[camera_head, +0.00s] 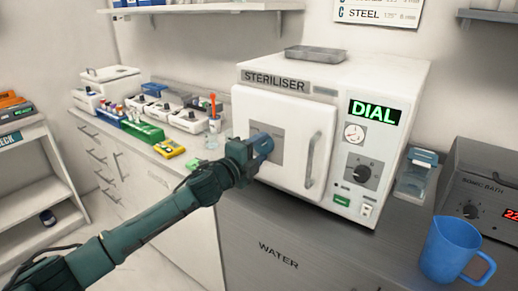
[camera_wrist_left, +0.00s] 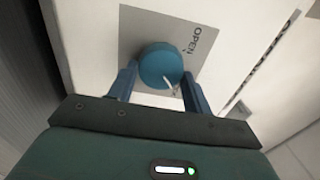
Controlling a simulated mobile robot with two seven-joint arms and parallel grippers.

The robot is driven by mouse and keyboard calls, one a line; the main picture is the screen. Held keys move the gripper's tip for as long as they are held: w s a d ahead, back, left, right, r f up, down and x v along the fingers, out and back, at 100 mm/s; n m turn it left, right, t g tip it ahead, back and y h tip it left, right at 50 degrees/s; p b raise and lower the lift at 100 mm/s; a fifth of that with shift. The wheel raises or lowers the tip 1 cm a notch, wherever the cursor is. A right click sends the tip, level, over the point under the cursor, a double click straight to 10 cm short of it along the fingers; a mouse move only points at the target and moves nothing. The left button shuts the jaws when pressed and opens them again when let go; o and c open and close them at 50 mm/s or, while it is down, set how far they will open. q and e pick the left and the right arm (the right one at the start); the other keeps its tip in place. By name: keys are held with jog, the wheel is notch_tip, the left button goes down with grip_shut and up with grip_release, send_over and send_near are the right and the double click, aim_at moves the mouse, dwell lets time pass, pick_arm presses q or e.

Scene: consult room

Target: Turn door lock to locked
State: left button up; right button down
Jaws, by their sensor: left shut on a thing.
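The door lock is a round blue knob (camera_wrist_left: 160,64) on a grey plate (camera_wrist_left: 205,40) marked OPEN, on the steriliser's white door. It carries a pale pointer mark on its lower right side in the left wrist view. The steriliser door (camera_head: 290,115) is closed, with a grey handle on its right. My left gripper (camera_head: 256,149) reaches the plate and is shut on the knob, one finger on each side of it; its fingers also show in the left wrist view (camera_wrist_left: 159,78). In the head view the gripper mostly hides the knob and part of the plate. My right gripper is out of view.
The steriliser (camera_head: 380,85) has a DIAL display and a black dial on its right panel, and a metal tray (camera_head: 315,53) on top. A blue jug (camera_head: 448,250) stands at the counter's right. Bottles, racks and small devices crowd the counter to the left.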

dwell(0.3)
pick_arm(q)
jog(key=o, duration=1)
jog(key=shift+c, duration=0.2)
jog(key=b+v, duration=0.1)
jog(key=v, duration=1.2)
jog(key=s+a+f+n+g+y, duration=0.2)
jog(key=s+a+f+n+y, duration=0.1)
jog(key=s+f+n, duration=0.8)
jog(key=s+a+f+n+g+y, duration=0.2)
jog(key=s+a+f+n+y, duration=0.2)
jog(key=s+f+n, duration=0.7)
jog(key=s+f, duration=0.4)
jog(key=f, duration=0.3)
jog(key=shift+s, duration=0.35)
